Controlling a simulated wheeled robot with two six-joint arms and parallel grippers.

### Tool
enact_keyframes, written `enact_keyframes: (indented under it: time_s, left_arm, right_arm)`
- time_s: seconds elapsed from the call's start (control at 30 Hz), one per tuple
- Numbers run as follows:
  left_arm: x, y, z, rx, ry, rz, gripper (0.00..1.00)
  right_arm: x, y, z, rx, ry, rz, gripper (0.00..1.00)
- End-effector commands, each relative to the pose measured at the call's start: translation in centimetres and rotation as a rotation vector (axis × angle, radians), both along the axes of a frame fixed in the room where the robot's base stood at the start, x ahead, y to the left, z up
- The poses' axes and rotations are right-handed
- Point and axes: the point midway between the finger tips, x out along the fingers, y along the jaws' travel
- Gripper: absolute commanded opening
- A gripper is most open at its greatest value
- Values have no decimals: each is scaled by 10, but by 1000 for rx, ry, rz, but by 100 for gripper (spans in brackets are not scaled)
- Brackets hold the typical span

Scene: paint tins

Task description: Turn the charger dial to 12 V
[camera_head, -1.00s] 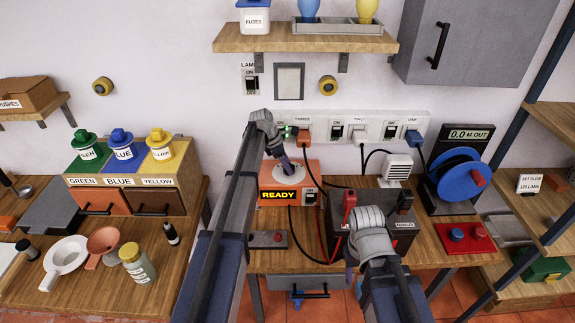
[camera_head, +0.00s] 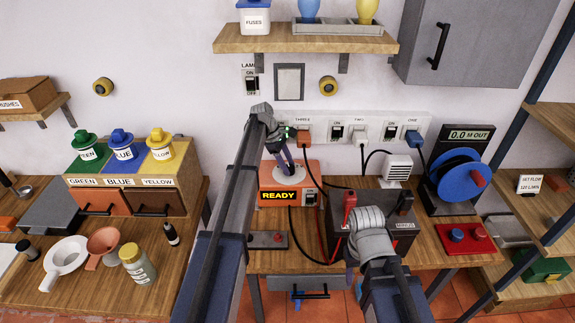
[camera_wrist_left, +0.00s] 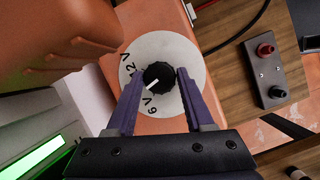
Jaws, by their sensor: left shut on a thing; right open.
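The orange charger (camera_head: 265,179) stands on the workbench with a lit READY panel (camera_head: 278,196) on its front. In the left wrist view, its black dial knob (camera_wrist_left: 158,76) sits on a round white plate (camera_wrist_left: 190,60) marked 12 V and 6 V. The knob's white mark points between the two labels. My left gripper (camera_head: 287,168) is at the dial in the head view. In the left wrist view its fingers (camera_wrist_left: 160,76) are shut on the knob, one on each side. My right gripper (camera_head: 351,279) is open in front of the battery, partly hidden by its own wrist.
A dark battery (camera_head: 377,243) with red and black clamps stands right of the charger. A power strip (camera_head: 350,127) with plugs runs along the wall behind. Cables hang between them.

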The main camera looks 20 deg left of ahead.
Motion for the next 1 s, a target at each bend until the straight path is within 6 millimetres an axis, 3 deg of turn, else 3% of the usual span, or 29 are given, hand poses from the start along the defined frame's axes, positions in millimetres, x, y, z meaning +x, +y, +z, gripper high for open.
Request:
enact_keyframes:
  time_s: [0.37, 0.4, 0.63, 1.0]
  left_arm:
    - [0, 0, 0, 1, -1, -4, 0]
    - [0, 0, 0, 1, -1, -4, 56]
    - [0, 0, 0, 1, 0, -3, 82]
    - [0, 1, 3, 0, 0, -3, 83]
  right_arm:
    - [0, 0, 0, 0, 0, 0, 50]
    - [0, 0, 0, 0, 0, 0, 50]
    - [0, 0, 0, 0, 0, 0, 50]
    - [0, 0, 3, 0, 0, 0, 50]
